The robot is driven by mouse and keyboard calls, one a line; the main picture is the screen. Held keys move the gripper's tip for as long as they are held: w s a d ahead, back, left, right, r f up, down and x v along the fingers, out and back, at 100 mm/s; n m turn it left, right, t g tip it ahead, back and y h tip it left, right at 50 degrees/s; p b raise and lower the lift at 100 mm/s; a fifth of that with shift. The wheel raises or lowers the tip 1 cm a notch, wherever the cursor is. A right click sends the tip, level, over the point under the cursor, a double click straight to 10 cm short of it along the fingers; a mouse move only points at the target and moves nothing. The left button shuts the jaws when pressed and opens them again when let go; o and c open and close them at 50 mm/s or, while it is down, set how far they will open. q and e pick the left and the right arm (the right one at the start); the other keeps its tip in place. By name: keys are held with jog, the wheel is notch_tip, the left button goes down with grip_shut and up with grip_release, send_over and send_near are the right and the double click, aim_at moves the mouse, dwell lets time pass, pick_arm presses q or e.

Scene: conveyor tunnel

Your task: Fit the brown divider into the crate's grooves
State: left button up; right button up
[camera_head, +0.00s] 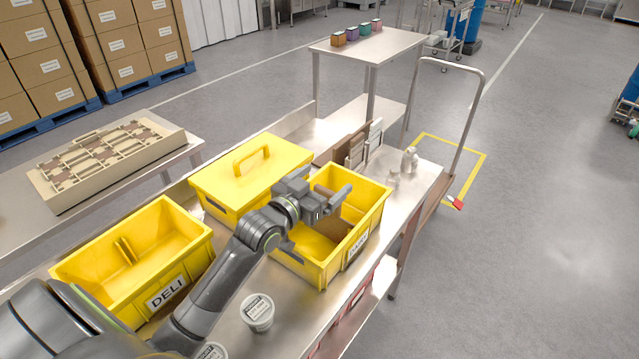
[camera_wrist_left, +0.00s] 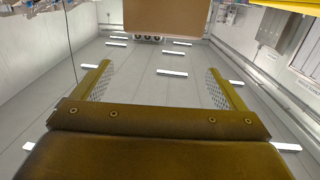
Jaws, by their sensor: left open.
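My left gripper (camera_head: 318,218) is open over the yellow crate labelled DAIRY (camera_head: 372,200); the arm crosses its left side. A brown surface (camera_head: 336,227) shows inside that crate, partly hidden by the gripper. It looks like the divider, but I cannot tell whether it sits in the grooves. In the left wrist view my open fingers (camera_wrist_left: 160,85) stand apart with nothing gripped between them. A flat brown panel (camera_wrist_left: 165,18) shows beyond them at the top. Another brown panel (camera_head: 325,155) stands behind the crate. My right gripper is not in view.
A white tub (camera_head: 258,313) stands in front.

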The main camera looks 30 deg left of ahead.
pick_arm(q)
jog(key=shift+s+a+f, duration=0.1)
jog(key=shift+a+f, duration=0.05)
jog(key=shift+f, duration=0.4)
jog(key=s, duration=0.3)
jog(key=s+a+r, duration=0.1)
jog(key=s, duration=0.3)
jog(key=s+b, duration=0.1)
jog(key=s, duration=0.3)
jog(key=shift+s+a+r, duration=0.2)
jog(key=shift+r, duration=0.1)
jog(key=shift+s+r, duration=0.1)
jog(key=shift+s, duration=0.05)
